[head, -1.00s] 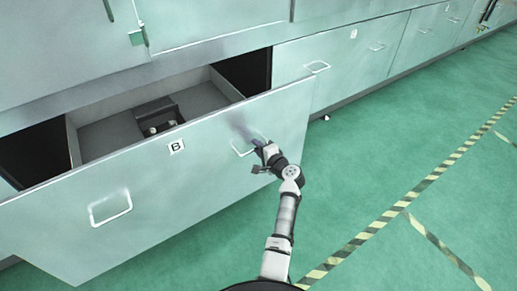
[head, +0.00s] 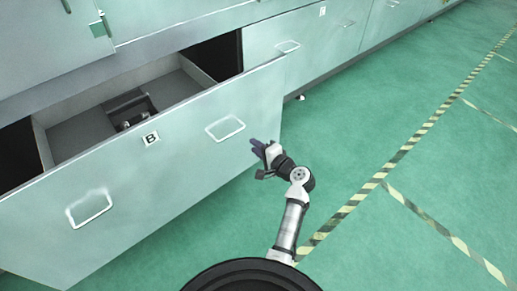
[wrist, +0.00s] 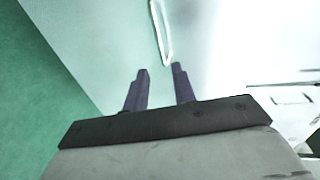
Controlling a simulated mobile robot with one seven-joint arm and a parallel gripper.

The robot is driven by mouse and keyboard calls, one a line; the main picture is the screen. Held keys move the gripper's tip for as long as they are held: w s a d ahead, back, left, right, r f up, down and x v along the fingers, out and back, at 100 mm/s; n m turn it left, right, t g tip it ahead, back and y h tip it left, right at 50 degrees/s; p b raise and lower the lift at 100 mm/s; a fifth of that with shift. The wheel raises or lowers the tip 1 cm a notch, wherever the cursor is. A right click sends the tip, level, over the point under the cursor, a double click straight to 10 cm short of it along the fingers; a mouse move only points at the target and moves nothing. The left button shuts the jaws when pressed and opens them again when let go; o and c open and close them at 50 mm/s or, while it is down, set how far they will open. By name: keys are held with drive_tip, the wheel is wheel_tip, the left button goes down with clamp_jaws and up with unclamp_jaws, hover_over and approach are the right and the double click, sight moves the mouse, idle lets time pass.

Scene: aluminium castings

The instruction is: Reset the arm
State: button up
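My gripper (head: 257,149) is at the end of my arm, to the right of the right handle (head: 225,129) of the open drawer marked B (head: 180,150). In the wrist view my gripper (wrist: 159,78) has its two dark purple fingers apart with nothing between them. The drawer handle (wrist: 161,35) shows beyond the fingertips, clear of them. My arm reaches forward from my base, bent at the elbow.
The drawer stands pulled out, with a dark block (head: 131,109) inside it. Closed drawers (head: 300,38) line the cabinet to the right. The green floor (head: 430,200) with striped tape (head: 385,172) is free on the right.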

drive_tip(key=shift+s+d, duration=0.25)
drive_tip(key=shift+s, duration=0.1)
idle(0.3)
